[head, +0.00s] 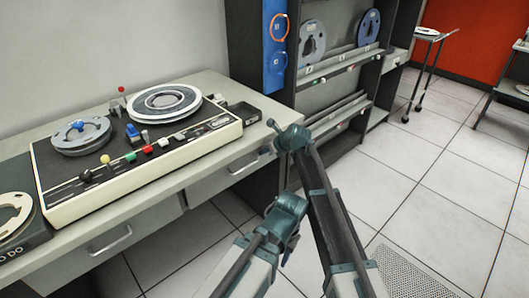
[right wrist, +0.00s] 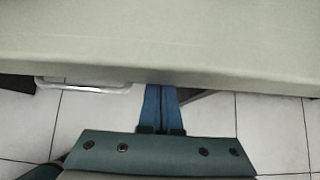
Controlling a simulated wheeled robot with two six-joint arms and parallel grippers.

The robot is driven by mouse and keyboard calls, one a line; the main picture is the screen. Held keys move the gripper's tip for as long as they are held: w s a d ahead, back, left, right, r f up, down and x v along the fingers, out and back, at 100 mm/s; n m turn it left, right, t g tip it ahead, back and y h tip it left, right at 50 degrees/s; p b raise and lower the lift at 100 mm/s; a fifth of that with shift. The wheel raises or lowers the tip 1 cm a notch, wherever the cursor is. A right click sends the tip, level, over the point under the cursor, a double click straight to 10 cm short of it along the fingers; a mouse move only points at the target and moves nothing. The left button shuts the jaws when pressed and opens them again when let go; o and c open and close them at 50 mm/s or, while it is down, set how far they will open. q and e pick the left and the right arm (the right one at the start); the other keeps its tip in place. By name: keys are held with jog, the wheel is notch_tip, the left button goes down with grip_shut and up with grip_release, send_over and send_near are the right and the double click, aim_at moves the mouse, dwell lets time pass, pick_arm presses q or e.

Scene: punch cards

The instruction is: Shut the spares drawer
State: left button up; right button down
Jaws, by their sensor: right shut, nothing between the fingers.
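A grey desk (head: 150,195) has two drawers under its top. The right drawer front (head: 222,178) has a metal handle (head: 243,168); the left drawer has a handle (head: 110,241) too. No label is readable, so I cannot tell which is the spares drawer, or how far either stands out. My right gripper (head: 271,124) is by the desk's right front part. In the right wrist view its blue fingers (right wrist: 161,106) are together and empty, tips at the desktop edge (right wrist: 220,82). A handle (right wrist: 85,87) shows left of them. The desktop hides the drawer body. My left gripper is not in view.
A tape machine (head: 135,165) and a dark open tray (head: 243,114) sit on the desk. A dark shelf rack (head: 335,70) with reels stands behind on the right.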

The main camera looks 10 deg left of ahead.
pick_arm(q)
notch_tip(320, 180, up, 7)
jog(key=p, duration=0.7)
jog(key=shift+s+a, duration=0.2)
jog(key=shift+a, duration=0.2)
pick_arm(e)
jog(key=s+d+f+v, duration=0.1)
jog(key=f+v, duration=0.1)
jog(key=v, duration=1)
jog(key=shift+s+d+r, duration=0.2)
jog(key=shift+s+d, duration=0.15)
jog(key=shift+d, duration=0.25)
